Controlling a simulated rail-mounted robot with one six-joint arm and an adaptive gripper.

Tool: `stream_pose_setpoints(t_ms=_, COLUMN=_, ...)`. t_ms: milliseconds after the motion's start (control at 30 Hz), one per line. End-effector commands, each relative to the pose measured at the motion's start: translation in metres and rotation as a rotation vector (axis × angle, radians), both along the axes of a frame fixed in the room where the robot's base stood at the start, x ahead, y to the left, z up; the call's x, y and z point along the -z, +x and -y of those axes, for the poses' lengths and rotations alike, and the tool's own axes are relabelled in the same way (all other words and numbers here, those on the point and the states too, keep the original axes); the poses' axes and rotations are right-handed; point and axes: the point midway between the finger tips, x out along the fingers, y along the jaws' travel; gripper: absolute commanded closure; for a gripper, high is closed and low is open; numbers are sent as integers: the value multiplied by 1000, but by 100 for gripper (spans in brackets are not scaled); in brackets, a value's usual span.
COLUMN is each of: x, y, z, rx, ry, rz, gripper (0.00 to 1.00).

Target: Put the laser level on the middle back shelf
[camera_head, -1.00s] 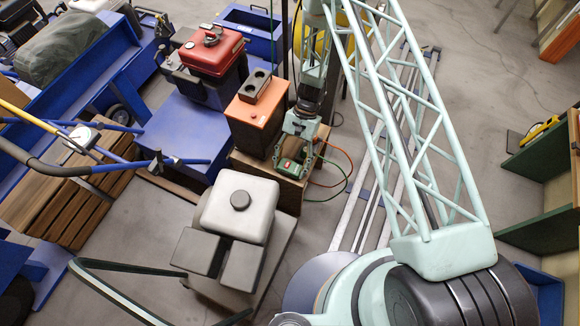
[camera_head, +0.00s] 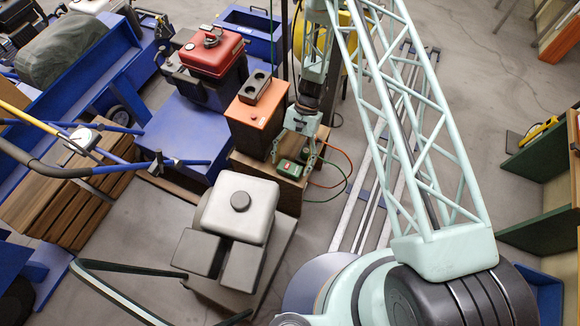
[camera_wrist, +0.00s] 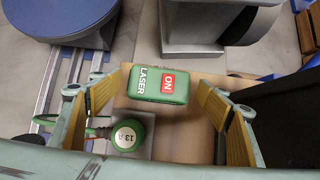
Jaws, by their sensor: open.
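The laser level is a small green box with a red ON label (camera_wrist: 158,84). It lies on the top of a wooden box (camera_head: 243,164) in the head view, where it shows as a small green block (camera_head: 288,170). My gripper (camera_head: 294,158) is above it, pointing down. In the wrist view my gripper (camera_wrist: 158,92) is open, with one finger pad on each side of the laser level and gaps on both sides. A shelf unit (camera_head: 545,163) stands at the right edge of the head view; I cannot tell which board is the middle back shelf.
A green round piece marked 13-A (camera_wrist: 127,134) sits beside the laser level. An orange box (camera_head: 256,112) stands close to my gripper. A grey-topped machine (camera_head: 238,208) is in front. Red and green cables curve at the right. A yellow object (camera_head: 540,129) lies by the shelf unit.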

Motion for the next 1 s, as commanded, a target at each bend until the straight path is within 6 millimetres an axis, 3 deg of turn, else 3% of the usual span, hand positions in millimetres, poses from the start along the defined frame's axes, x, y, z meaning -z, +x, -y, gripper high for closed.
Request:
stream_pose_setpoints(t_ms=600, x=-72, y=43, z=18, rx=1, ry=0, rz=1, gripper=30)
stream_pose_setpoints(t_ms=1000, x=-84, y=50, z=22, rx=0, ry=0, rz=1, gripper=30)
